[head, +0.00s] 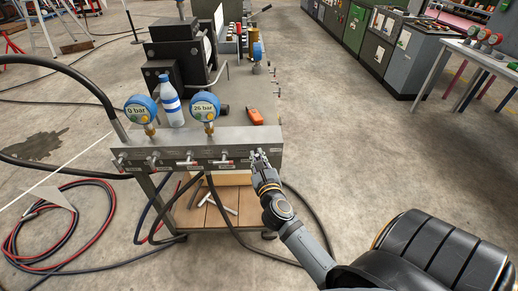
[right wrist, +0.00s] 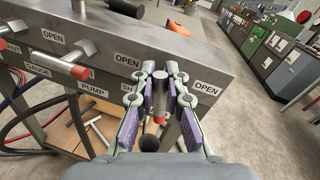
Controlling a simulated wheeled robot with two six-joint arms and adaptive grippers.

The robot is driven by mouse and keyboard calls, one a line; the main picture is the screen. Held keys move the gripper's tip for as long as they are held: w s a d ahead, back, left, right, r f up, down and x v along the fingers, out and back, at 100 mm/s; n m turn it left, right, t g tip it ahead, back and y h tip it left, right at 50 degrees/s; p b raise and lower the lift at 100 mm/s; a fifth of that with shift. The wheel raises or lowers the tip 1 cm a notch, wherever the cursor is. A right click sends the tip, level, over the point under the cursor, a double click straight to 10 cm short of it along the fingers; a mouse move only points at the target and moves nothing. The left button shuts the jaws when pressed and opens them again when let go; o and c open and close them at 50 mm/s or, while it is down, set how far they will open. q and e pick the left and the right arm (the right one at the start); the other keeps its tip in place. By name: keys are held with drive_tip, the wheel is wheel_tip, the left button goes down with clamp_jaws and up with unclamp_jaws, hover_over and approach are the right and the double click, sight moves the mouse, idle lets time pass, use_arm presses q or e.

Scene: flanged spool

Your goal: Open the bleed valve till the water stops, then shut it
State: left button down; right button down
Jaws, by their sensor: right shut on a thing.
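A grey steel manifold (head: 180,146) carries a row of lever valves with red-tipped handles. My right gripper (head: 262,157) is at its right end. In the right wrist view the gripper (right wrist: 161,78) is shut on a valve handle (right wrist: 160,117), whose red tip shows between the fingers. An OPEN label (right wrist: 207,88) is right of this valve, and a partly covered label starting "SH" is left of it. The valve's name label is hidden, so I cannot confirm it is the bleed valve. No running water shows. My left gripper is out of view.
Two blue gauges stand on the manifold: one reads 0 bar (head: 140,108), the other (head: 205,106) about 26 bar. A bottle (head: 171,101) stands between them. An orange device (head: 254,116) lies behind. Hoses hang below and coil on the floor (head: 60,225) at left.

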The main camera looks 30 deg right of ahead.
drive_tip(key=n+p, duration=0.2)
drive_tip(key=p, duration=0.1)
drive_tip(key=n+p, duration=0.1)
drive_tip(key=p, duration=0.2)
drive_tip(key=a+n+g+p, duration=0.1)
drive_tip(key=n+p, duration=0.1)
drive_tip(key=p, duration=0.1)
drive_tip(key=shift+w+n, duration=0.3)
drive_tip(key=shift+f+n+g+h+p, duration=0.25)
drive_tip(key=shift+n+g+h+p, duration=0.05)
drive_tip(key=shift+n+p, duration=0.6)
drive_tip(key=shift+w+a+f+n+p, duration=0.1)
drive_tip(key=shift+f+n+p, duration=0.15)
drive_tip(key=shift+n+p, duration=0.3)
drive_tip(key=shift+f, duration=0.1)
drive_tip(key=c, duration=1.4)
unclamp_jaws()
drive_tip(key=shift+a, duration=0.1)
drive_tip(key=v, duration=0.7)
drive_tip(key=shift+s+a, duration=0.15)
drive_tip(key=shift+s, duration=0.05)
